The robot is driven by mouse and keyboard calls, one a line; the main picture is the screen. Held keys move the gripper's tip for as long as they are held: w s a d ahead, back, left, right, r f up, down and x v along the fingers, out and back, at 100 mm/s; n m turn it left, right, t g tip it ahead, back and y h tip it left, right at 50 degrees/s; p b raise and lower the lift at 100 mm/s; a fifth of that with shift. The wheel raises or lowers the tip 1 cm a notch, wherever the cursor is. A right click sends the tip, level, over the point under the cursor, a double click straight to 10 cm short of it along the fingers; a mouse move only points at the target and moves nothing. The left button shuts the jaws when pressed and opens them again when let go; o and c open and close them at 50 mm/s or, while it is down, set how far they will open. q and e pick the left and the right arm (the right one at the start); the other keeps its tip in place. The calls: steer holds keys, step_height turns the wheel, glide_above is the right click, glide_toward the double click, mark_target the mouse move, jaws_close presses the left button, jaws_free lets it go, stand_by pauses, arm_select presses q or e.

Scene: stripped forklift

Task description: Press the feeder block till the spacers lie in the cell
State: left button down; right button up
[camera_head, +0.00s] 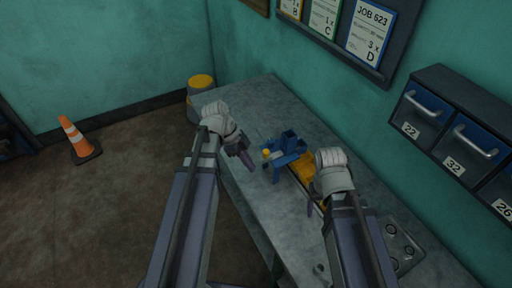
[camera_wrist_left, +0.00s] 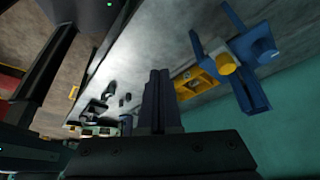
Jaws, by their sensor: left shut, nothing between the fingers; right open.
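The blue feeder (camera_head: 287,143) stands on the grey workbench, with a yellow round-ended block (camera_head: 266,153) on its left side. The left wrist view also shows the feeder (camera_wrist_left: 256,92) and the yellow block (camera_wrist_left: 227,64) at upper right. A yellow tray (camera_head: 303,166) with compartments lies beside the feeder; it also shows in the left wrist view (camera_wrist_left: 196,85). My left gripper (camera_head: 249,163) is shut and empty, left of the yellow block and apart from it. My right gripper (camera_head: 311,207) is open near the tray, partly hidden by its wrist. I cannot make out spacers.
The workbench (camera_head: 245,95) is bare at its far end. A grey plate with round fittings (camera_head: 402,250) lies at its near right. Small dark parts (camera_wrist_left: 100,105) show in the left wrist view. Wall drawers (camera_head: 470,135) hang at right. A cone (camera_head: 78,140) stands on the floor.

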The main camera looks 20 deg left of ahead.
arm_select(q)
steer(key=w+a+r+m+t+h+p, duration=0.2)
steer(key=a+r+m, duration=0.3)
steer(key=a, duration=0.3)
steer(key=shift+r+m, duration=0.3)
steer(key=shift+m, duration=0.1)
steer(key=shift+w, duration=0.1)
steer(key=b, duration=0.8)
glide_toward(264, 159)
steer(key=s+f+x, duration=0.1)
steer(key=x, duration=0.3)
steer(key=shift+w+d, duration=0.35)
steer(key=shift+w, duration=0.2)
